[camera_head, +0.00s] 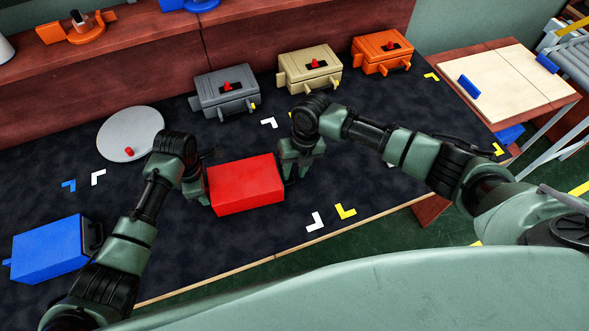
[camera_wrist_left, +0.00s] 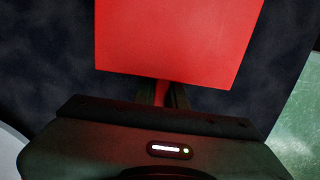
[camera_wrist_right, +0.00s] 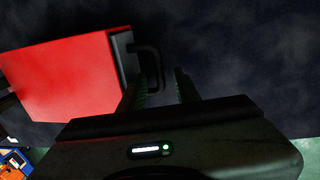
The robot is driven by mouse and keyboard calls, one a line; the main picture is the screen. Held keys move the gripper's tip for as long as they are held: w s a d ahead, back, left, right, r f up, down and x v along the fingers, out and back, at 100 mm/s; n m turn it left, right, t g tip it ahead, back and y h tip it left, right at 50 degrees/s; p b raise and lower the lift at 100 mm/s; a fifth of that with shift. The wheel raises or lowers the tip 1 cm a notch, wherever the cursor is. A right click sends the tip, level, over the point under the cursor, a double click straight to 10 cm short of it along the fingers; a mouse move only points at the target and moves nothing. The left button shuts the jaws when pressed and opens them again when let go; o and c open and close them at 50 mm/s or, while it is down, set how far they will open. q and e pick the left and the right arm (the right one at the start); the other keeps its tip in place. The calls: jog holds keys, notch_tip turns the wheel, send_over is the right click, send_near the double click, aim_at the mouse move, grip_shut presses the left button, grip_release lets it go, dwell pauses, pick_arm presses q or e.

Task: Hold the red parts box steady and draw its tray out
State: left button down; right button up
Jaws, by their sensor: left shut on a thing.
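The red parts box (camera_head: 246,185) stands on the dark mat in the middle of the bench. My left gripper (camera_wrist_left: 164,96) is shut on a narrow red tab (camera_wrist_left: 161,92) at the box's left end. The box body also fills the top of the left wrist view (camera_wrist_left: 180,40). On the box's right end is a black tray front with a black loop handle (camera_wrist_right: 158,65). My right gripper (camera_wrist_right: 158,76) is open there, with the handle's outer bar between its spread fingertips. I cannot tell whether the fingers touch it. The tray appears closed in the box.
A blue box (camera_head: 48,250) with a black handle lies at the left front. A round grey plate (camera_head: 130,128) is behind my left arm. Grey (camera_head: 226,90), beige (camera_head: 310,68) and orange (camera_head: 382,50) boxes stand along the back. The mat right of the red box is mostly free.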

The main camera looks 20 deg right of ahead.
grip_shut()
dwell(1.4)
